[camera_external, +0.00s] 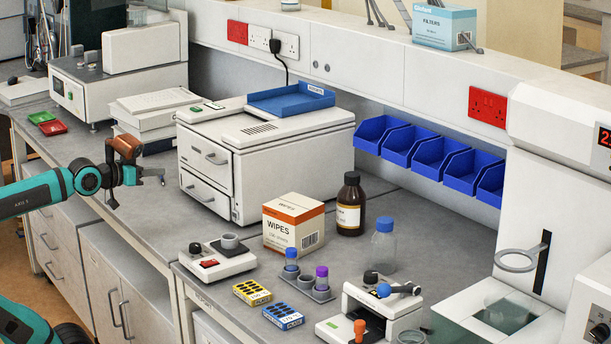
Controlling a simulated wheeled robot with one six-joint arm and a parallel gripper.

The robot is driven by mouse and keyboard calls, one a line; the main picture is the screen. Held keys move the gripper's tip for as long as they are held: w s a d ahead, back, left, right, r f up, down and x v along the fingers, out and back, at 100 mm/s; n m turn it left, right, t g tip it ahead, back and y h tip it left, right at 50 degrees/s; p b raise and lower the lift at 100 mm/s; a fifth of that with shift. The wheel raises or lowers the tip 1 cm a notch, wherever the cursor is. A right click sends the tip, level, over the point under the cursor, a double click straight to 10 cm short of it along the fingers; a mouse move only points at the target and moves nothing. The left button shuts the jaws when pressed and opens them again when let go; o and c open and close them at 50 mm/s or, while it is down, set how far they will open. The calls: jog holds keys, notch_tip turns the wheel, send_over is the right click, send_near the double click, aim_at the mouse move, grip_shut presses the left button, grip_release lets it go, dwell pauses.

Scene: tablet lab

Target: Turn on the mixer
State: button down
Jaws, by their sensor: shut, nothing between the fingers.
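The mixer appears to be the small white unit (216,268) near the front left of the near bench. I cannot tell the switch's position. My gripper (160,176) is shut and empty. It is above the left bench, up and to the left of the mixer and well apart from it, in front of the white printer-like machine.
A wipes box (293,226), a brown bottle (350,205), a tube rack (307,288) and two small boxes, yellow (252,292) and blue (283,316), stand right of the mixer. The large white machine (262,165) is behind it. Bench (165,225) is bare between gripper and mixer.

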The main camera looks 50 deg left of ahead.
jog(key=w+d+n+g+h, duration=0.2)
jog(key=w+d+n+g, duration=0.2)
jog(key=d, duration=0.1)
jog(key=n+g+y, duration=0.3)
jog(key=n+g, duration=1)
jog(key=g, duration=0.1)
send_over(205, 262)
jog(key=w, duration=0.2)
jog(key=shift+r, duration=0.35)
jog(key=f, duration=0.4)
jog(key=s+f, duration=0.1)
jog(key=f, duration=0.9)
jog(key=shift+s, duration=0.35)
